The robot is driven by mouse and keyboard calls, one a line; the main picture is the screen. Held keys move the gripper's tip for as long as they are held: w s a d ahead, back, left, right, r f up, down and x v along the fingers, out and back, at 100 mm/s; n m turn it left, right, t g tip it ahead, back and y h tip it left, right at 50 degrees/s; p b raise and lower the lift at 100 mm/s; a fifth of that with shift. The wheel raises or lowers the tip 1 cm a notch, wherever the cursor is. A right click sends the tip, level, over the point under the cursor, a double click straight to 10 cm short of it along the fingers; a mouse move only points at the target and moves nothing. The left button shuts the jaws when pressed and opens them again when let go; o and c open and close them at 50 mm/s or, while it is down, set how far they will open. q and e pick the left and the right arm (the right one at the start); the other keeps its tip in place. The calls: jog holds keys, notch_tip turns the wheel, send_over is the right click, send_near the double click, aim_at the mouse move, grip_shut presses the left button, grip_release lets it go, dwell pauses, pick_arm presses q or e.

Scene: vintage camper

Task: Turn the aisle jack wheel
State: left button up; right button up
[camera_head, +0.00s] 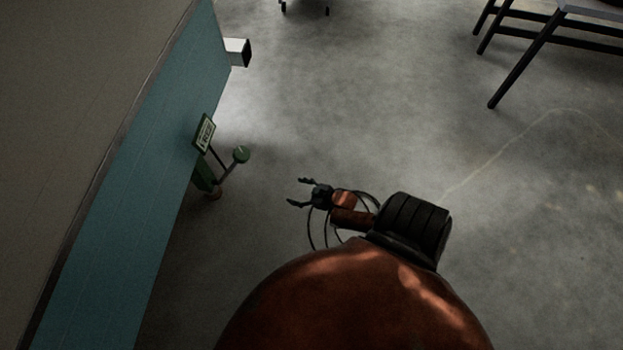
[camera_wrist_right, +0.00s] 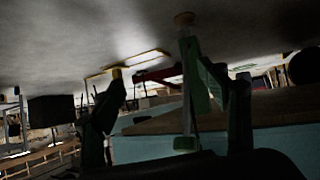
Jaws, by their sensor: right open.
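The green jack (camera_head: 203,173) stands on the floor against the teal side of the camper, left of centre in the head view. A round green piece (camera_head: 241,154), which looks like its wheel or knob, sits on a thin arm sticking out to the right. My right gripper (camera_head: 297,191) is open and empty. Its fingers point left towards the jack, with a clear gap between. In the right wrist view the scene looks upside down, and the green jack post (camera_wrist_right: 189,95) shows between the two dark fingers. My left gripper is out of view.
The camper's teal wall (camera_head: 130,190) fills the left side. A small sign (camera_head: 204,133) sits just above the jack, and a pale box-like bar (camera_head: 238,52) juts out farther back. A dark-legged table (camera_head: 525,70) stands at the top right. The concrete floor between is clear.

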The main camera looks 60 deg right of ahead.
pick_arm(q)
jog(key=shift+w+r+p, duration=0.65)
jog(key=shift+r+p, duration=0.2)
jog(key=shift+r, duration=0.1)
pick_arm(e)
jog(key=s+f+g, duration=0.1)
jog(key=s+f, duration=0.2)
jog(key=s, duration=0.3)
jog(key=shift+a+f+g, duration=0.15)
jog(key=shift+a+g, duration=0.15)
pick_arm(q)
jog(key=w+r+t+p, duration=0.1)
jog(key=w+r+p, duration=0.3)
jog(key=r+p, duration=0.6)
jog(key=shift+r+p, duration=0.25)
jog(key=shift+p, duration=0.3)
pick_arm(e)
jog(key=s+a+f+g, duration=0.2)
jog(key=s+a+g, duration=0.1)
jog(key=s, duration=1)
jog(key=s+a+f+g, duration=0.2)
jog(key=s+a, duration=0.3)
jog(key=s, duration=0.9)
jog(key=s+a+f+g, duration=0.2)
jog(key=s+a+g, duration=0.2)
jog(key=s, duration=0.9)
jog(key=shift+s+a+g+h, duration=0.25)
jog(key=shift+a+g+h, duration=0.05)
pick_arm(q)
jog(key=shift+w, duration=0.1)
